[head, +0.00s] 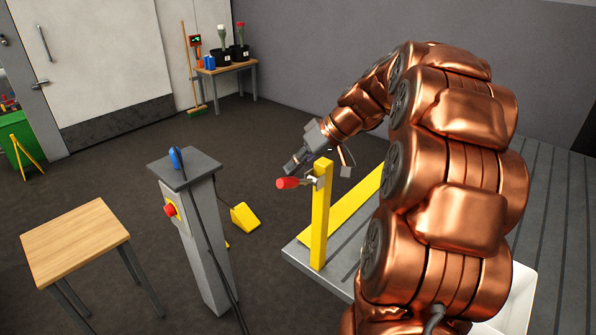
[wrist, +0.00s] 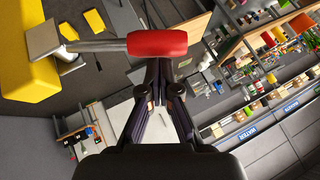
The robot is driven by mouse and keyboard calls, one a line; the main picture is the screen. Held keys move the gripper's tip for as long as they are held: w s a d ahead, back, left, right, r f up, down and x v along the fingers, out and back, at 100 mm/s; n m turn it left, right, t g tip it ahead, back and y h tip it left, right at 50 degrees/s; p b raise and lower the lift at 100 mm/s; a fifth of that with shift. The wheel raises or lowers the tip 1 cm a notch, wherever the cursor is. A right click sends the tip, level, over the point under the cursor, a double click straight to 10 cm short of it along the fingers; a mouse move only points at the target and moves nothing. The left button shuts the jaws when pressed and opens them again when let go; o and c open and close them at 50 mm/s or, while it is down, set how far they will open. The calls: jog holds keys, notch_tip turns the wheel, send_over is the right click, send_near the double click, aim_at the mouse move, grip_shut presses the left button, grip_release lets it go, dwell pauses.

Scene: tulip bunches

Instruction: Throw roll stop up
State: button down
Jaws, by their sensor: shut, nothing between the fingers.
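A lever with a red grip (head: 288,183) sticks out to the left, about level, from the top of a yellow post (head: 321,215). In the wrist view the red grip (wrist: 157,43) lies across the picture just beyond my fingertips, its grey shaft (wrist: 97,46) running left to a plate on the yellow post (wrist: 25,65). My gripper (wrist: 161,68) is shut and empty, its fingers pointing at the grip. I cannot tell whether they touch it. In the head view my gripper (head: 293,165) is close above and behind the red grip.
The post stands at the corner of a grey platform (head: 340,277) with a yellow bar (head: 352,212) along its edge. A grey pedestal (head: 205,245) with a red button stands left. A wooden table (head: 75,240) is at lower left. Open floor lies behind.

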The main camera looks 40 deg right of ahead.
aim_at(290, 180)
jog(key=f+h+b, duration=0.1)
jog(key=b, duration=0.1)
jog(key=a+f+b, duration=0.1)
jog(key=b, duration=0.1)
jog(key=a+f+n+h+b, duration=0.1)
jog(key=b, duration=0.1)
jog(key=shift+s+a+f+h, duration=0.1)
jog(key=shift+s+f+h, duration=0.05)
jog(key=shift+s+h, duration=0.15)
notch_tip(290, 180, down, 9)
jog(key=a+n+t+h+b, duration=0.1)
jog(key=n+t+h+b, duration=0.1)
jog(key=h+b, duration=0.5)
jog(key=shift+s+a+r+n+t+h+b, duration=0.2)
jog(key=shift+n+t+h+b, duration=0.15)
jog(key=shift+b, duration=2.25)
jog(key=shift+d+f, duration=0.1)
